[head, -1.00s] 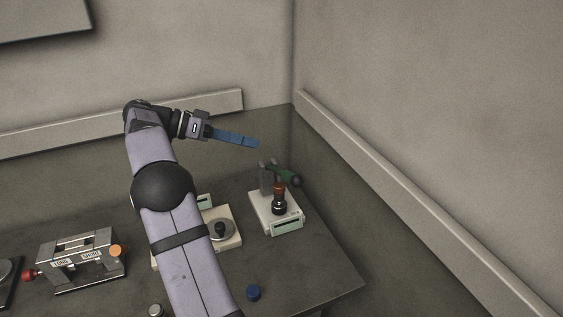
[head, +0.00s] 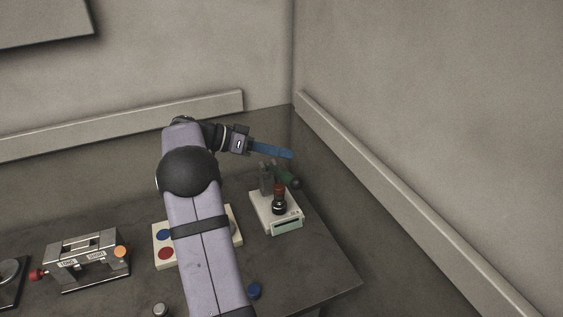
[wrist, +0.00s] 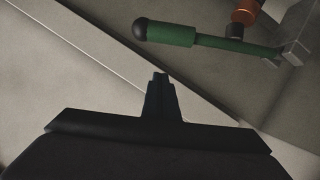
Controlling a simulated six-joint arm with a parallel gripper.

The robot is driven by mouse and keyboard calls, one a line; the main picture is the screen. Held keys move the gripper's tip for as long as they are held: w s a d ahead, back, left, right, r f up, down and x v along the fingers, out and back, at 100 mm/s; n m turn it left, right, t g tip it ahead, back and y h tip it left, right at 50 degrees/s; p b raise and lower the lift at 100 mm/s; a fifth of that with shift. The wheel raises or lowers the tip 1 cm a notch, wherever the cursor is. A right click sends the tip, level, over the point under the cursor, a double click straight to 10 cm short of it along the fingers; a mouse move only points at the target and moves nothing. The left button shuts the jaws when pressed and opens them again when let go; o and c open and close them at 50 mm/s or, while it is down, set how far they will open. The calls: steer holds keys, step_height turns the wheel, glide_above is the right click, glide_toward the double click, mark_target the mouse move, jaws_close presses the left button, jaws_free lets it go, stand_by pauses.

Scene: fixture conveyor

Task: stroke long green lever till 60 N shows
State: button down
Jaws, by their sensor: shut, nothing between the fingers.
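The green lever (head: 288,178) sticks out from the grey upright of a small white press unit (head: 264,219) at the right of the table. In the wrist view the lever (wrist: 215,42) runs across the upper right, with a black knob at its left end. My gripper (head: 291,154), with blue fingers, is shut and empty, just above and behind the lever in the head view. In the wrist view my gripper's fingertips (wrist: 160,76) lie below the lever in the picture, apart from it. The unit's display (head: 287,227) faces front; its number is too small to read.
An orange and black plunger (head: 279,197) stands on the unit. A panel with blue and red buttons (head: 161,265) is partly behind my arm. A metal fixture with an orange knob (head: 88,259) is at left. Walls rise behind and right.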

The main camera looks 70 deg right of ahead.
mark_target(290, 174)
steer(key=shift+s+a+f+p, duration=0.15)
steer(key=shift+a+f+p, duration=0.15)
steer(key=shift+f, duration=0.3)
steer(key=shift+s+a+f+p, duration=0.15)
steer(key=shift+a+f+p, duration=0.1)
steer(key=shift+f, duration=0.4)
steer(key=shift+s+a+f+p, duration=0.15)
steer(key=shift+a+f+p, duration=0.15)
steer(key=shift+f, duration=0.3)
steer(key=b, duration=0.1)
steer(key=f+b, duration=0.1)
steer(key=b, duration=0.1)
steer(key=shift+s+a+f, duration=0.15)
steer(key=shift+s+f, duration=0.05)
steer(key=shift+f, duration=0.05)
step_height(290, 174, down, 7)
steer(key=s+a+m+t+h+b, duration=0.1)
steer(key=s+a+m+b, duration=0.1)
steer(key=b, duration=1.4)
steer(key=shift+s+a+r, duration=0.2)
steer(key=shift+r, duration=0.15)
